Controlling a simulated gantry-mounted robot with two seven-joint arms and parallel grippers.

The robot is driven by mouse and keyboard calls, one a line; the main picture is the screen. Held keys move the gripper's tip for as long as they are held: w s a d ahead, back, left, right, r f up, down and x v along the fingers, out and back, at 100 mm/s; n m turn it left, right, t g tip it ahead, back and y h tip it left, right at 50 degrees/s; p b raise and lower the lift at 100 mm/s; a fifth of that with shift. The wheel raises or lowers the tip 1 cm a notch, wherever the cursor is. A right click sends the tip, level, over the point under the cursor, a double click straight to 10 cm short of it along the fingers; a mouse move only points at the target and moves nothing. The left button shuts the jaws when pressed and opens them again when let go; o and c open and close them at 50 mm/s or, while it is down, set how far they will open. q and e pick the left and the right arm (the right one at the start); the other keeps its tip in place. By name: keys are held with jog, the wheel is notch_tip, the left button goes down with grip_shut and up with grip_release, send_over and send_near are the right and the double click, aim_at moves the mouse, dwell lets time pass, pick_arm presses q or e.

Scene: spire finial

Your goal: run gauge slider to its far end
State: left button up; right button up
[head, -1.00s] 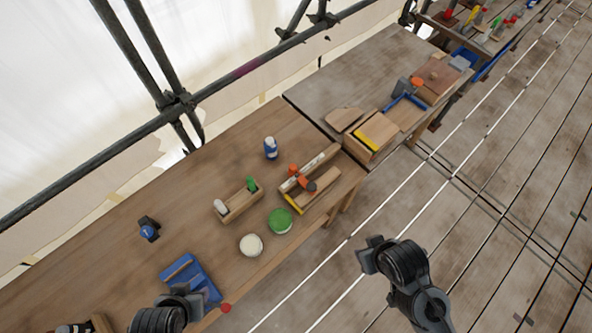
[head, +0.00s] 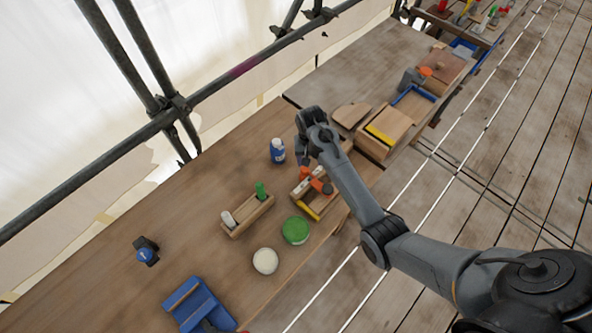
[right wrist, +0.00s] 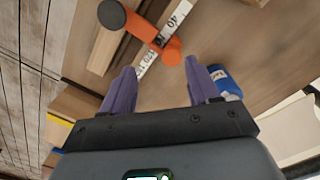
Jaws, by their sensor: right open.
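The gauge is a white graduated rule (right wrist: 176,16) in a wooden holder, with an orange slider (right wrist: 150,36) across it. My right gripper (head: 303,160) is over the gauge's far end. In the right wrist view its two purple fingers (right wrist: 162,85) are apart, with nothing between them and the slider just ahead.
A blue bottle (head: 277,151) stands beside the gauge. A wooden block with green and white pegs (head: 247,216), a green bowl (head: 296,230), a white bowl (head: 265,261) and a blue tray (head: 186,297) are nearby. The bench's left part is mostly free.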

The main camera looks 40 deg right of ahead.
aim_at(305, 169)
jog(key=shift+t, duration=0.3)
jog(key=f, duration=0.3)
jog(key=w+f, duration=0.1)
jog(key=f, duration=0.1)
jog(key=w+f, duration=0.1)
jog(key=f, duration=0.2)
jog(key=shift+w+f, duration=0.15)
jog(key=shift+f, duration=0.15)
grip_shut()
